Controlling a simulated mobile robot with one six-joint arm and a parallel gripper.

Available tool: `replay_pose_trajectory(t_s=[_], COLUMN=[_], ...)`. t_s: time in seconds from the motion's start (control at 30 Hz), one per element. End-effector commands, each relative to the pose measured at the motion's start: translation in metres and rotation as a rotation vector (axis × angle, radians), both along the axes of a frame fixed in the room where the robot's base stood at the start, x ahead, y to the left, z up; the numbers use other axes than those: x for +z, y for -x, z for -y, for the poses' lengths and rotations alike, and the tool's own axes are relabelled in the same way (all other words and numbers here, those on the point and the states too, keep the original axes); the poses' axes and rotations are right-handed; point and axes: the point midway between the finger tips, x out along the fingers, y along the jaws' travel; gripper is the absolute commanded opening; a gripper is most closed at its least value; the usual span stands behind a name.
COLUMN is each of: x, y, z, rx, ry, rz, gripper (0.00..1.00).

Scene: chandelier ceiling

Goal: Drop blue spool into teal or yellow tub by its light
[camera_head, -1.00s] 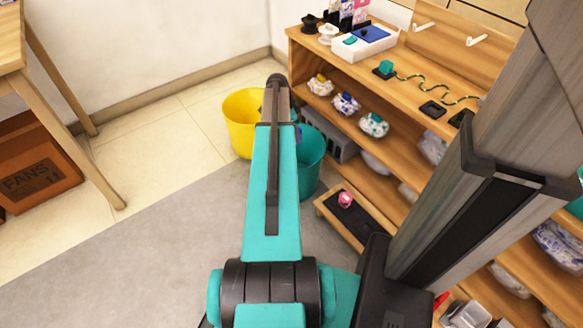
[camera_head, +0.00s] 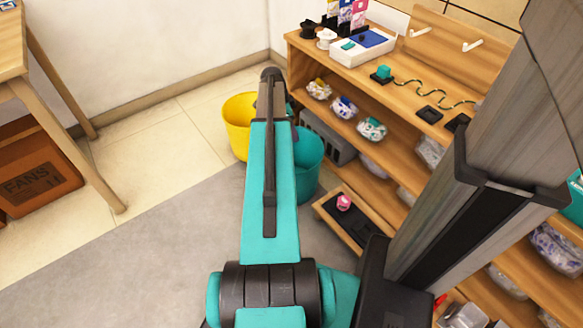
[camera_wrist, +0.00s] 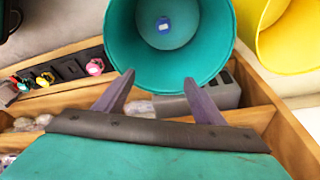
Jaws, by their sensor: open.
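The blue spool (camera_wrist: 164,24) lies inside the teal tub (camera_wrist: 121,30), seen small against its inner floor in the wrist view. My gripper (camera_wrist: 159,82) is open and empty, its two grey fingers apart at the tub's near rim. The yellow tub (camera_wrist: 290,42) stands to the right in that view. In the head view the teal tub (camera_head: 309,168) and the yellow tub (camera_head: 237,138) stand side by side, partly hidden by my arm. My gripper is hidden there. I cannot make out a lit light by either tub.
A wooden shelf unit (camera_head: 385,95) with several wrapped items stands to the right of the tubs. A pink object (camera_head: 344,202) sits on the low shelf.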

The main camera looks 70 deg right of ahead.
Motion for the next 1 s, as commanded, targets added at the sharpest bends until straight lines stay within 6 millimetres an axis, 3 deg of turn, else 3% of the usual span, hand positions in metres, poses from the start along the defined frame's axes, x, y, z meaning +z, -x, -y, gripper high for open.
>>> replay_pose_trajectory(t_s=[0.3, 0.5, 1.0], x=[0.053, 0.076, 0.086], y=[-0.013, -0.018, -0.021], z=[-0.009, -0.012, -0.014], rx=[0.0, 0.0, 0.0], ry=[0.001, 0.0, 0.0], rz=[0.001, 0.0, 0.0], gripper=[0.63, 0.63, 0.63])
